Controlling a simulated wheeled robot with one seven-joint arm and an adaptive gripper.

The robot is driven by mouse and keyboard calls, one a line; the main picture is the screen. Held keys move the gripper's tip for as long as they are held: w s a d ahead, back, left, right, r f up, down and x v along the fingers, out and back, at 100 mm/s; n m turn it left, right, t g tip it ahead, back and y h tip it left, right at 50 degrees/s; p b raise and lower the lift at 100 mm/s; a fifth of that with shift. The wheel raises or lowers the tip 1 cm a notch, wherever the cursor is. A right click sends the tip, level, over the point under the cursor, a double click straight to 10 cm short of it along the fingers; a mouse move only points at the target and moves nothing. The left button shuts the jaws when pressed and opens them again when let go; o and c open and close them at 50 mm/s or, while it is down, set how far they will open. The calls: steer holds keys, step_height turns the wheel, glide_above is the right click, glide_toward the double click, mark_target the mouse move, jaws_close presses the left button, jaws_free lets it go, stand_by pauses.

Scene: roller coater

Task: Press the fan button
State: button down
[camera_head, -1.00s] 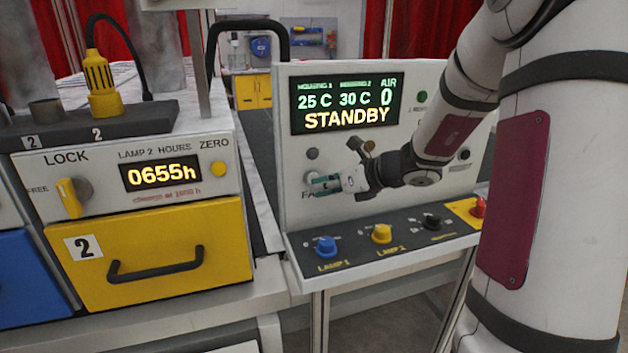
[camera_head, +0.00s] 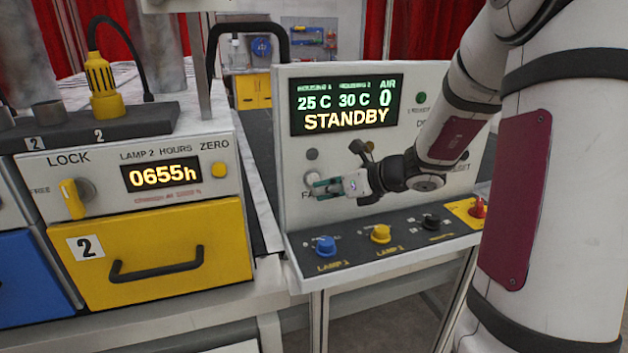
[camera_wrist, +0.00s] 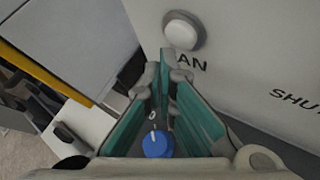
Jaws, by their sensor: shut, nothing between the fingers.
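The fan button (camera_wrist: 184,30) is a round white push button in a grey ring on the light panel face. In the wrist view it sits above the fingertips, with the label below it partly hidden so that "AN" shows. In the head view the fan button (camera_head: 311,178) is just above the fingertips. My gripper (camera_head: 314,188) is shut and empty, pointing at the panel. In the wrist view, my gripper (camera_wrist: 166,78) has its green-sided fingers together below the button. A gap to the button shows in that view; the distance to the panel face is unclear.
The display (camera_head: 346,104) reads STANDBY, AIR 0. A grey round lamp (camera_head: 312,154) sits above the fan button. A yellow drawer (camera_head: 150,250) stands left.

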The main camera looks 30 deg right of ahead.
steer(key=shift+s+a+p, duration=0.25)
steer(key=shift+s+p, duration=0.1)
steer(key=shift+s, duration=0.9)
steer(key=shift+s+a+p, duration=0.25)
steer(key=shift+s+p, duration=0.05)
steer(key=shift+s, duration=0.9)
steer(key=s+a+r+n+g, duration=0.3)
steer(key=s+a+n, duration=0.3)
steer(key=a+n, duration=0.25)
steer(key=s+a+r+n+g, duration=0.25)
steer(key=s+a+n, duration=0.25)
steer(key=a+n, duration=0.35)
steer(key=s+d+r+n+h, duration=0.1)
steer(key=s+r+n+h, duration=0.1)
steer(key=s+n, duration=0.4)
steer(key=s+d+r+n+h, duration=0.2)
steer(key=s+n, duration=0.3)
steer(key=n, duration=0.5)
steer(key=shift+s+r+h, duration=0.15)
steer(key=shift+s+h, duration=0.25)
steer(key=shift+h, duration=0.3)
